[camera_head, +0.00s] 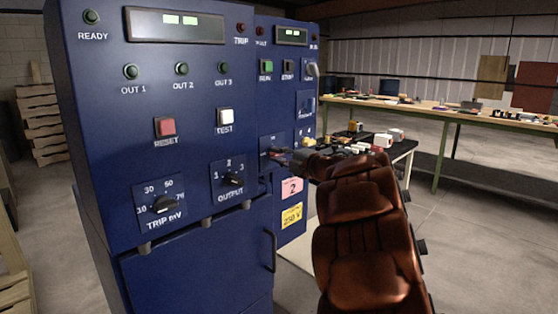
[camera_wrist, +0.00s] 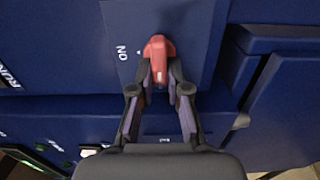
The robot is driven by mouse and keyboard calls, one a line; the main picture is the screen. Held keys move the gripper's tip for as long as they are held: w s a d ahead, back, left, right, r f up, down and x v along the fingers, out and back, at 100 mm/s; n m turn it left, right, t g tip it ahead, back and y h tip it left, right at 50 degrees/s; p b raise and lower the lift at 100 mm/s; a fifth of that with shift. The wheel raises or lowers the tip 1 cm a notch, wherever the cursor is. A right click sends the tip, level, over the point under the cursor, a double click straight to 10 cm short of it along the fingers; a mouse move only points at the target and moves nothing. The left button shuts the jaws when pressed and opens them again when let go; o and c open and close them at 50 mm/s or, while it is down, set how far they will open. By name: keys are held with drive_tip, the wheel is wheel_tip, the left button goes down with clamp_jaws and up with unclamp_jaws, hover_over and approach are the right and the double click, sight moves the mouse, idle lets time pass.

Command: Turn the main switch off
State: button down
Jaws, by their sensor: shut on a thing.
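The main switch is a red knob (camera_wrist: 158,48) on a dark blue plate (camera_wrist: 190,22) in the wrist view. White lettering that reads ON, turned sideways, is on the plate to the left of the knob. My gripper (camera_wrist: 160,84) has its two fingers closed on the lower part of the red knob, one on each side. In the head view my gripper (camera_head: 286,158) reaches the small switch plate (camera_head: 266,144) on the farther blue cabinet. My arm and fingers hide most of the knob there.
The near blue cabinet (camera_head: 150,90) has lamps, a red RESET button (camera_head: 165,127), a white TEST button (camera_head: 225,118) and two rotary knobs. A long workbench (camera_head: 450,112) is farther back. Open floor lies at the right.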

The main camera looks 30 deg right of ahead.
drive_tip(key=shift+r, duration=0.1)
idle(0.3)
drive_tip(key=c, duration=1.1)
unclamp_jaws()
drive_tip(key=shift+w, duration=0.1)
drive_tip(key=shift+c, duration=0.2)
drive_tip(key=v, duration=1.2)
